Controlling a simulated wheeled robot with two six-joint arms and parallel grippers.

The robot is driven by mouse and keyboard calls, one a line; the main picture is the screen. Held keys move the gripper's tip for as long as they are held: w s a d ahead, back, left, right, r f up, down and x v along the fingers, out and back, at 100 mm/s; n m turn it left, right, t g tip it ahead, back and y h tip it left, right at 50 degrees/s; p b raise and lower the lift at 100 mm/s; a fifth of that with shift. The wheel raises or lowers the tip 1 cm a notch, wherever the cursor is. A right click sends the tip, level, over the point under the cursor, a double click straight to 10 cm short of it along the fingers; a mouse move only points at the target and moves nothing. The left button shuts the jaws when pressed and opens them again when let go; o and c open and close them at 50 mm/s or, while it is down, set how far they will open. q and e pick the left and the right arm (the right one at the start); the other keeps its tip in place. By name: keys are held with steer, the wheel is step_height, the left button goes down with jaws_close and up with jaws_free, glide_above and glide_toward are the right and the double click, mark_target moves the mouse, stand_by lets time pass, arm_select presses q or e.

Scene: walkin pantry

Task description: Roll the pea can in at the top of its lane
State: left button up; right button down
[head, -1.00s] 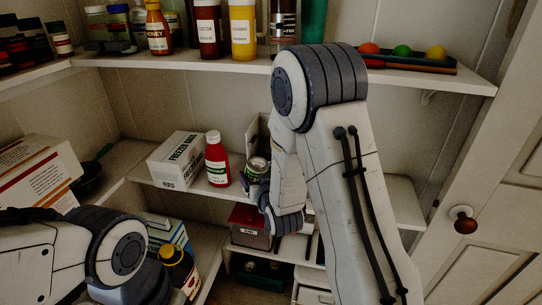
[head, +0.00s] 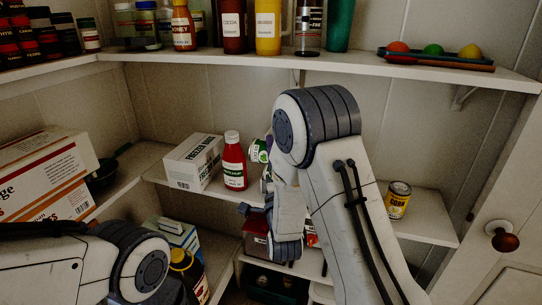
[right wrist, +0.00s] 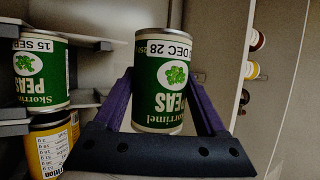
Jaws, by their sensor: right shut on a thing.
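The pea can (right wrist: 163,85), green with a white band reading DEC 28, is between the purple fingers of my right gripper (right wrist: 165,105) in the right wrist view. The gripper is shut on it, and the label print is upside down there. In the head view my right gripper (head: 264,182) is at the middle shelf, beside the red bottle; the green and white can (head: 259,150) shows above it, partly covered by my arm. Another pea can (right wrist: 40,72), marked 15 SEP, sits in a rack at the left of the wrist view. My left gripper is out of view.
A yellow can (right wrist: 52,142) sits below the racked pea can. A red bottle (head: 234,165) and freezer bag box (head: 194,162) stand left of my gripper. A corn can (head: 398,200) stands right of my arm. The upper shelf (head: 440,72) overhangs.

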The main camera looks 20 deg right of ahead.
steer(key=w+d+f+p, duration=0.1)
steer(key=w+d, duration=0.6)
steer(key=w, duration=0.4)
steer(key=shift+w+d+f, duration=0.15)
steer(key=shift+d+f, duration=0.15)
steer(key=shift+d, duration=0.05)
stand_by(1.2)
stand_by(0.4)
jaws_free()
steer(key=shift+f, duration=0.15)
